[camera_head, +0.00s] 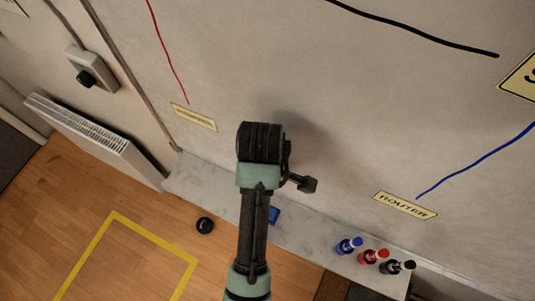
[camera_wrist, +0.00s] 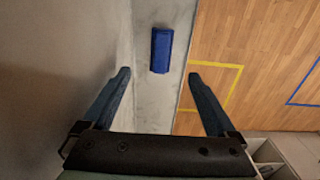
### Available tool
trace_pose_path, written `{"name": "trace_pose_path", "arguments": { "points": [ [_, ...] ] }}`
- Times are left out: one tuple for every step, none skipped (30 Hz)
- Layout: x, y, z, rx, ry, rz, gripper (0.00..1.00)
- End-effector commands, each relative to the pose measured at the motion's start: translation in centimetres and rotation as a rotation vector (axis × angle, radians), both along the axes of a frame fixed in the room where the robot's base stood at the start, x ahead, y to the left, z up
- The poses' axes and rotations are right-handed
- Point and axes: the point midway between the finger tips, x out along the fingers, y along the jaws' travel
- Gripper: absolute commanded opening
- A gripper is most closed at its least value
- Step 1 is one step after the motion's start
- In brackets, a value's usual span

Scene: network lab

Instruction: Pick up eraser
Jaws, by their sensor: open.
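The eraser is a blue block. In the wrist view the eraser (camera_wrist: 161,50) lies on a narrow grey ledge (camera_wrist: 152,112), between and beyond the fingertips. In the head view only part of the eraser (camera_head: 274,215) shows on the ledge (camera_head: 320,243), beside my arm, which hides the rest. My gripper (camera_wrist: 158,75) is open and empty, with its two fingers spread apart. It does not touch the eraser. In the head view my arm reaches in front of the wall, and the gripper is mostly hidden behind my wrist.
Blue (camera_head: 349,245), red (camera_head: 373,256) and black (camera_head: 398,267) bottle-like objects stand at the ledge's right end. A wall board (camera_head: 300,80) with drawn lines and labels rises behind the ledge. A radiator (camera_head: 92,138) is at left. A black round object (camera_head: 205,226) is on the floor side.

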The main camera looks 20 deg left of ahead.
Motion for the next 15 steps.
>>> {"name": "trace_pose_path", "arguments": {
  "points": [
    [-0.3,0.0,-0.5,-0.004,0.011,0.005,0.93],
    [-0.3,0.0,-0.9,-0.005,0.013,0.006,0.93],
    [-0.4,-0.1,-1.6,-0.004,0.015,0.007,0.93],
    [-0.4,-0.1,-2.2,-0.004,0.014,0.007,0.93],
    [-0.4,-0.1,-2.8,-0.004,0.015,0.007,0.93],
    [-0.4,-0.1,-3.4,-0.004,0.015,0.006,0.93],
    [-0.4,-0.1,-3.9,-0.005,0.016,0.006,0.93],
    [-0.4,-0.1,-4.5,-0.005,0.016,0.006,0.93],
    [-0.4,-0.1,-5.2,-0.005,0.015,0.005,0.93],
    [-0.3,-0.1,-5.6,-0.005,0.013,0.005,0.93],
    [-0.3,-0.1,-6.1,-0.005,0.013,0.005,0.93],
    [-0.3,-0.1,-6.6,-0.005,0.012,0.005,0.93],
    [-0.3,-0.1,-6.9,-0.004,0.011,0.005,0.93],
    [-0.2,0.0,-7.1,-0.004,0.009,0.005,0.93],
    [-0.2,0.0,-7.4,-0.004,0.01,0.005,0.93]
  ]
}}
